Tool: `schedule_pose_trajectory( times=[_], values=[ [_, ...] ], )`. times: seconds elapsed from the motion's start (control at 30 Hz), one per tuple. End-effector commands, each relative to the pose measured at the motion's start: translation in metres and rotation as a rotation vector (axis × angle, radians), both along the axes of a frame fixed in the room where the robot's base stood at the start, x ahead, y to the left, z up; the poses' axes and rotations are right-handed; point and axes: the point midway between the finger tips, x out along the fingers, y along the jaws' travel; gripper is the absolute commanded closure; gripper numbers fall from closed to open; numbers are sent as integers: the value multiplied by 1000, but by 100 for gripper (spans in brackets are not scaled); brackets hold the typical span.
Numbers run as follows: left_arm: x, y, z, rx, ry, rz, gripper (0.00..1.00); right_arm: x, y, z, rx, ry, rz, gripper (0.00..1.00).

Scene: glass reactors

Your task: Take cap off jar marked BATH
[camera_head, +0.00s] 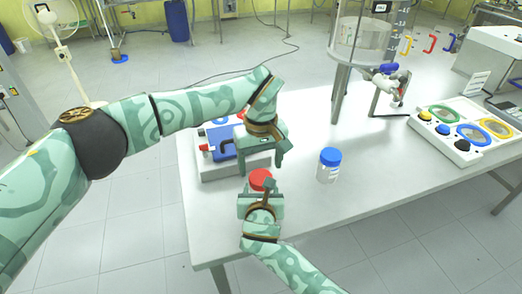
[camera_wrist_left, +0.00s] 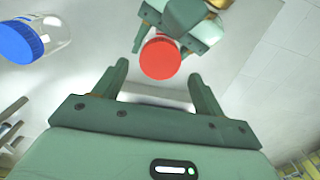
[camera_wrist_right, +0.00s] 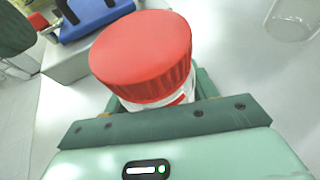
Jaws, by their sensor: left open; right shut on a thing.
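A jar with a red cap (camera_head: 260,179) is near the table's front left edge, and my right gripper (camera_head: 260,200) is shut on its body. In the right wrist view the red cap (camera_wrist_right: 142,55) is on the white-labelled jar (camera_wrist_right: 181,97); any lettering is hidden or too small to read. My left gripper (camera_head: 262,155) is open and empty above the red cap. In the left wrist view the red cap (camera_wrist_left: 160,57) lies beyond the open fingers (camera_wrist_left: 158,85). A second jar with a blue cap (camera_head: 330,156) stands upright to the right, apart from both grippers.
A white case with a blue part (camera_head: 218,140) is behind my left gripper. A metal-framed glass reactor (camera_head: 362,40) stands at the back. A panel with coloured rings (camera_head: 468,132) is at the right. The table (camera_head: 350,195) is clear right of the blue-capped jar.

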Motion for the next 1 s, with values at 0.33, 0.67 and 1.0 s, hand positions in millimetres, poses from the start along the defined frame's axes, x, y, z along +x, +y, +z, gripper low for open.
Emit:
schedule_pose_trajectory(
  times=[0.33,0.67,1.0],
  values=[
    [0,0,-37,0,1,2,30,0,0,0,0,0,0,100],
    [0,0,-37,0,0,2,55,0,0,0,0,0,0,100],
    [0,0,-37,1,-1,73,75,0,0,0,0,0,0,100]
  ],
)
